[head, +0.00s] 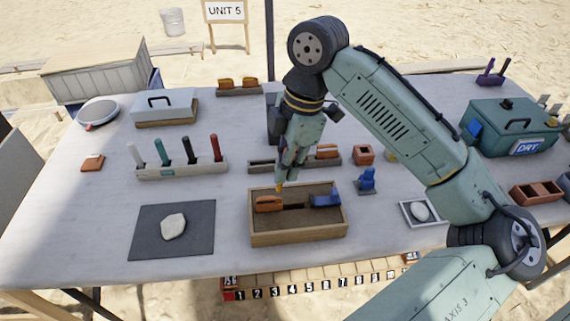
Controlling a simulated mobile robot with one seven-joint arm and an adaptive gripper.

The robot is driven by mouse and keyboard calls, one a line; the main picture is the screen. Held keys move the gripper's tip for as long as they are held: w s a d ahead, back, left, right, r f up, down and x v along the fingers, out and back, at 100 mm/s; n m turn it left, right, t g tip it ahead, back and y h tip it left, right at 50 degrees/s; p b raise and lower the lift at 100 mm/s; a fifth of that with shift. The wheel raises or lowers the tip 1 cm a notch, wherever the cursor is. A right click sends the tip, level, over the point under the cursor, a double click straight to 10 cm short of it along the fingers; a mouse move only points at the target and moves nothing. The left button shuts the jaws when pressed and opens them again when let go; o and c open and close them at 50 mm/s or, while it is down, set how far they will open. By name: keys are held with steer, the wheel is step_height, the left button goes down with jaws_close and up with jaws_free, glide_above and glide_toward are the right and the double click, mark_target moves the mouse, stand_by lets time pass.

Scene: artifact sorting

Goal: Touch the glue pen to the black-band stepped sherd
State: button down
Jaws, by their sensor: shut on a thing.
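My gripper (282,176) points down over the back left of a wooden sand tray (298,239) and is shut on a slim thing with a yellow-orange tip, which I take for the glue pen (280,187). Most of the pen is hidden by the fingers. An orange sherd (268,204) stands in the tray just below and left of the tip; I cannot tell whether they touch. A blue clamp (325,200) sits in the tray's right part, with a dark slot between. More orange sherds (327,152) stand in a rack behind. No black band or stepped edge can be made out.
A rack (182,171) of several coloured tools stands left. A pale stone (174,227) lies on a dark mat (143,246). A blue stand (366,181) and a white object on a small tray (420,211) are right. A green DRY case (513,124) stands far right.

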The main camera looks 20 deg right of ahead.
steer(key=shift+r+p, duration=1.45)
steer(key=shift+r, duration=0.4)
